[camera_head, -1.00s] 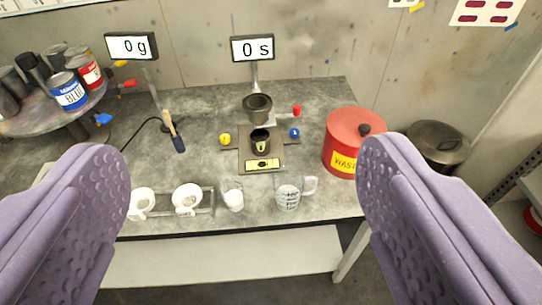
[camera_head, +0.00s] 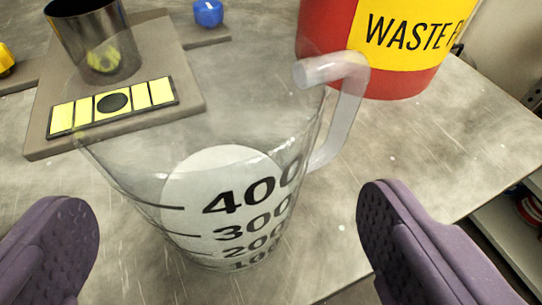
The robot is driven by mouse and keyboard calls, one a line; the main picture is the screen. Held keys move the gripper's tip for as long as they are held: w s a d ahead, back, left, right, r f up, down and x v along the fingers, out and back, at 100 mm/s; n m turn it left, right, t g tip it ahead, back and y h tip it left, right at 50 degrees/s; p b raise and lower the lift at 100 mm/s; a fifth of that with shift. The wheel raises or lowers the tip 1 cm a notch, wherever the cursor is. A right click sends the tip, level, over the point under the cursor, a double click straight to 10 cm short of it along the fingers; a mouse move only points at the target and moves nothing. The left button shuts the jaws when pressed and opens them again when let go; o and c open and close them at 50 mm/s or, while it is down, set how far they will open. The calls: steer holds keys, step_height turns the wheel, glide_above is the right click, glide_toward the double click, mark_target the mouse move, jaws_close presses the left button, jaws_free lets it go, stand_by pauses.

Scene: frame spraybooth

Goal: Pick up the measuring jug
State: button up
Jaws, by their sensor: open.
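The measuring jug (camera_head: 232,205) is clear, with black marks up to 400 on a white patch and a handle on its right. It stands upright on the grey table, large in the middle of the view. My gripper (camera_head: 228,225) is open, with one purple finger low at the left and the other low at the right. The jug lies between and ahead of the fingers, with a visible gap on each side. No contact shows.
A red waste bin (camera_head: 330,30) with a yellow label stands close behind the jug's handle. A dark cup (camera_head: 90,40) sits on a grey-brown plate (camera_head: 45,140) at the back left. A blue knob (camera_head: 208,12) is behind. The table's edge (camera_head: 450,220) runs at the right.

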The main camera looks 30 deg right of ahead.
mark_target(215, 234)
steer(key=w+f, duration=0.2)
steer(key=w+b, duration=0.1)
steer(key=shift+w+d+f, duration=0.2)
steer(key=shift+d+f, duration=0.1)
steer(key=shift+f, duration=0.1)
steer(key=shift+w+d, duration=0.1)
steer(key=shift+w, duration=0.1)
steer(key=c, duration=1.1)
steer(key=shift+r, duration=0.15)
